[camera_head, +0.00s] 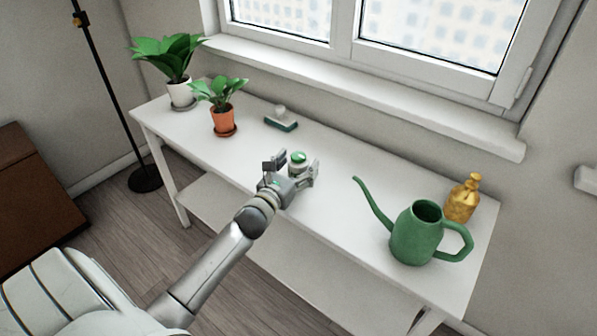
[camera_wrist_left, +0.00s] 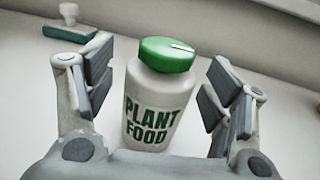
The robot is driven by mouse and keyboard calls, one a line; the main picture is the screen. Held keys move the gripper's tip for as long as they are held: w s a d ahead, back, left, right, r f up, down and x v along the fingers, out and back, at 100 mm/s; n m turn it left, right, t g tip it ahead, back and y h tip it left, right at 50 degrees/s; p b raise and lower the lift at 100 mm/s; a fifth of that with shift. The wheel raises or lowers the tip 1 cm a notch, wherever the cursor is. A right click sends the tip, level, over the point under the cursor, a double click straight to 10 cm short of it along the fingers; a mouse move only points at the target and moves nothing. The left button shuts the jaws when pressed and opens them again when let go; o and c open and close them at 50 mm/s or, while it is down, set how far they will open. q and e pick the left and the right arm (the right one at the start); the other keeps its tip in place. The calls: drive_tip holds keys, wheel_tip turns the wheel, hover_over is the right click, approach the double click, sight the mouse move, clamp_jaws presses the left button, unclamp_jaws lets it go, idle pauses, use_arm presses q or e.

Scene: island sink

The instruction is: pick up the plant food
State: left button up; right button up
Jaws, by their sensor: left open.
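The plant food (camera_head: 298,160) is a white bottle with a green lid, standing on the white table (camera_head: 340,215). In the left wrist view the plant food (camera_wrist_left: 152,105) is upright, its green label lettering facing me. My left gripper (camera_head: 292,168) is open around it. In the left wrist view its fingers (camera_wrist_left: 155,95) are on either side of the bottle, with visible gaps on both sides. The head view partly hides the bottle's lower part behind the gripper. My right gripper is not in view.
A green watering can (camera_head: 415,235) and a gold bottle (camera_head: 462,200) stand at the right end. Two potted plants, one in a terracotta pot (camera_head: 223,120) and one in a white pot (camera_head: 181,95), stand at the left. A green-based object (camera_head: 281,123) lies behind the bottle.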

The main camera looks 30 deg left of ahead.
use_arm(q)
drive_tip(key=shift+w, duration=0.3)
drive_tip(key=shift+c, duration=0.3)
drive_tip(key=c, duration=1.1)
drive_tip(key=shift+r, duration=0.1)
